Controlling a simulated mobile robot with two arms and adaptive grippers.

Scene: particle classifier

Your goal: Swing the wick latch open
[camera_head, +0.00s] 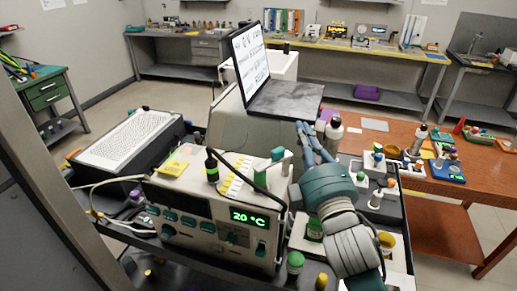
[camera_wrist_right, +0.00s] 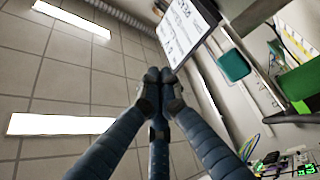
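My left gripper is not in view.
A perforated white panel (camera_head: 128,137) lies left of the instrument. Bottles and small parts crowd the right, by the brown table (camera_head: 445,215). Cables run along the instrument's left.

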